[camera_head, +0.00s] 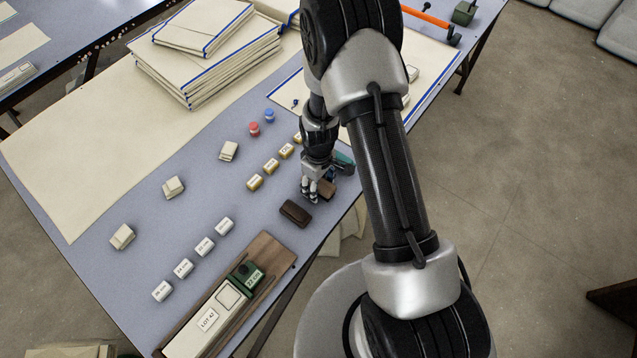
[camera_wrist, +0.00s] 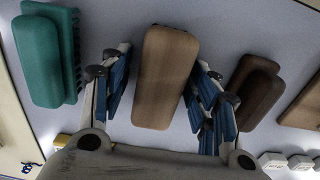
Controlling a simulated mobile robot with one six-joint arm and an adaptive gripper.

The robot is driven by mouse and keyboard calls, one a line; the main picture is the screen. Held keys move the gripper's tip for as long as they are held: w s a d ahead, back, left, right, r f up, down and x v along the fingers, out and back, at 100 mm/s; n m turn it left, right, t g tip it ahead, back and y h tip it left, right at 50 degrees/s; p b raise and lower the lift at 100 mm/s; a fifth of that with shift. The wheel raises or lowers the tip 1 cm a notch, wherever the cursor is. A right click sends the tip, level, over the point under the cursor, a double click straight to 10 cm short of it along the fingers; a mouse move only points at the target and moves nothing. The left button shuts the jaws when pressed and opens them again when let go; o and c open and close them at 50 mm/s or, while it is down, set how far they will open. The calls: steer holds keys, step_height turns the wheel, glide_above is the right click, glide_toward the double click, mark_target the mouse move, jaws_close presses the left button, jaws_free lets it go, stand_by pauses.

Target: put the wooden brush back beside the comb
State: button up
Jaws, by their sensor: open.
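The wooden brush (camera_wrist: 166,78), a light brown rounded block, lies on the grey-blue table between my open gripper's (camera_wrist: 160,72) fingers in the wrist view. Gaps show on both sides of it. In the head view my gripper (camera_head: 317,192) is low over the table's right edge, with the brush (camera_head: 328,188) partly hidden by it. I cannot make out a comb.
A dark brown block (camera_wrist: 252,92) lies close on the other side; it also shows in the head view (camera_head: 295,213). A wooden tray (camera_head: 265,255) holds a green block and a "LOT 42" box. Small labelled blocks stand in rows. Cloth stacks (camera_head: 205,65) lie farther back.

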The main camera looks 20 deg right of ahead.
steer(key=s+r+m+t+p, duration=0.1)
steer(key=s+r+m+p, duration=0.15)
steer(key=r, duration=1.45)
steer(key=s+r+m+t+p, duration=0.1)
steer(key=s+r+p, duration=0.15)
steer(key=r, duration=1.45)
steer(key=s+r+m+t, duration=0.1)
steer(key=s+r, duration=0.3)
steer(key=s, duration=0.4)
steer(key=s+r+m+t, duration=0.1)
steer(key=s+r+m, duration=0.1)
steer(key=s+r, duration=0.3)
steer(key=s, duration=0.3)
steer(key=shift+s+r+m+t, duration=0.25)
steer(key=shift+r+m+t, duration=0.05)
steer(key=shift+m, duration=0.05)
